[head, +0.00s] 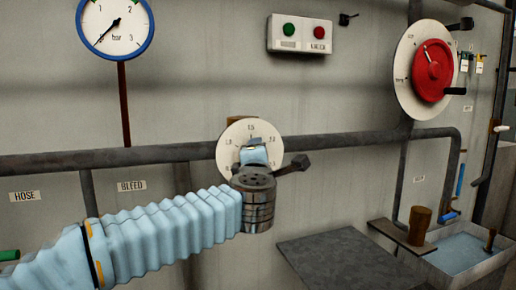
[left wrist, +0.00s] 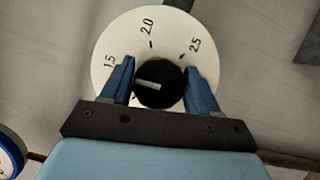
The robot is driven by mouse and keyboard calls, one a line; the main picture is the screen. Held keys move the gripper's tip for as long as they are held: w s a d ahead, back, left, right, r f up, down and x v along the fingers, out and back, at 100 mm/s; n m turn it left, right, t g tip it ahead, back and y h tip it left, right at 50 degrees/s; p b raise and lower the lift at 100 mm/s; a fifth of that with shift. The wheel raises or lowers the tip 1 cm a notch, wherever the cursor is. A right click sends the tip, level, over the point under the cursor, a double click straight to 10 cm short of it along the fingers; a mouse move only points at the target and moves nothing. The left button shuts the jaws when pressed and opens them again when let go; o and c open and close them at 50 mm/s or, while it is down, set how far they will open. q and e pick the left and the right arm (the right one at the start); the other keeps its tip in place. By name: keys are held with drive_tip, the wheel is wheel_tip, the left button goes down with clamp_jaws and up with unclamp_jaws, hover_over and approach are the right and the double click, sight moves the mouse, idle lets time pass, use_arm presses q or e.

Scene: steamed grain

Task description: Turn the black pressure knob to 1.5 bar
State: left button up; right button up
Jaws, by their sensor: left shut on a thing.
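The black pressure knob (left wrist: 158,84) sits at the centre of a white round dial (left wrist: 112,38); the dial also shows in the head view (head: 233,135). The left wrist view shows the marks 1.5, 2.0 and 2.5. The knob's pale pointer line points left, a little below the 1.5 label. My left gripper (left wrist: 160,84) is shut on the knob, one blue finger at each side. In the head view my left gripper (head: 256,154) covers the knob and the dial's lower part. My right gripper is in neither view.
A blue-rimmed gauge (head: 115,25) marked bar has its needle near 0. A red handwheel (head: 432,70) is at upper right. A control box (head: 300,33) has green and red buttons. A grey pipe (head: 350,145) crosses the wall. A dark shelf (head: 345,262) and basin (head: 460,254) stand below right.

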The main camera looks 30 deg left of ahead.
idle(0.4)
use_arm(q)
drive_tip(key=o, duration=1)
drive_tip(key=shift+d, duration=0.1)
drive_tip(key=shift+c, duration=0.2)
drive_tip(key=r+b+v, duration=0.1)
drive_tip(key=v, duration=1.2)
drive_tip(key=shift+s+f, duration=0.35)
drive_tip(key=shift+f, duration=0.05)
drive_tip(key=shift+d, duration=0.15)
